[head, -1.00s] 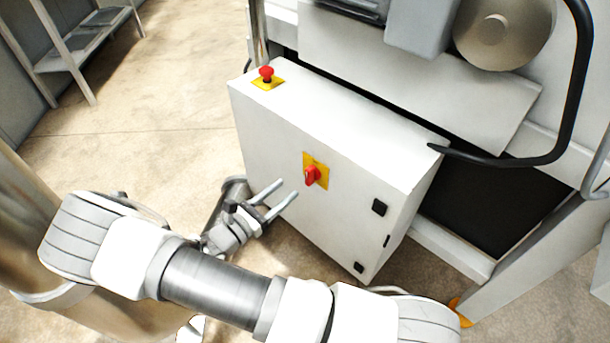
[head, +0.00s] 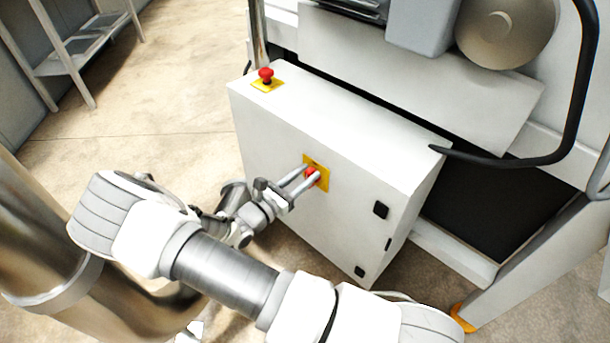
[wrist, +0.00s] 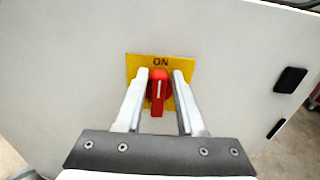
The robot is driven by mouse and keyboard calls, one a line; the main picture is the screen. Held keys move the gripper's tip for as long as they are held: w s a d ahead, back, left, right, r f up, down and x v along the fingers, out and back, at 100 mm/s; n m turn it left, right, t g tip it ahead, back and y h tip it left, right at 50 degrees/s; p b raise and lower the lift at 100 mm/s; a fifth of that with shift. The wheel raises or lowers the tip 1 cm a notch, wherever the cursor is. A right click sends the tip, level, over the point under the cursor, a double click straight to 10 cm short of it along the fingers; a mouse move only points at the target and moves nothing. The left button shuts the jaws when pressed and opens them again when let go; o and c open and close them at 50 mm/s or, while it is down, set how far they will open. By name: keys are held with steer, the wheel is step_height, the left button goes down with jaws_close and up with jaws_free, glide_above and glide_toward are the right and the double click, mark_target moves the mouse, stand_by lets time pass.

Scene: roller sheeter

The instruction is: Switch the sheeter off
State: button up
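The white control cabinet (head: 350,215) of the sheeter stands in front of me. A red rotary switch (head: 312,174) on a yellow plate (head: 321,184) is on its front face. In the wrist view the red switch handle (wrist: 158,90) points upright, and the plate (wrist: 135,66) reads "ON" above it. My gripper (head: 312,176) is open, with one finger on each side of the handle. In the wrist view the fingertips (wrist: 160,74) reach the plate; gaps show beside the handle, so I cannot tell whether either finger touches it.
A red mushroom button (head: 266,75) on a yellow base sits on the cabinet top. Black latches (head: 380,209) are on the front face at right. A black curved bar (head: 560,140) juts out above right. Open floor (head: 150,150) lies to the left.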

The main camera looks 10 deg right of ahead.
steer(key=shift+f, duration=0.1)
jaws_close()
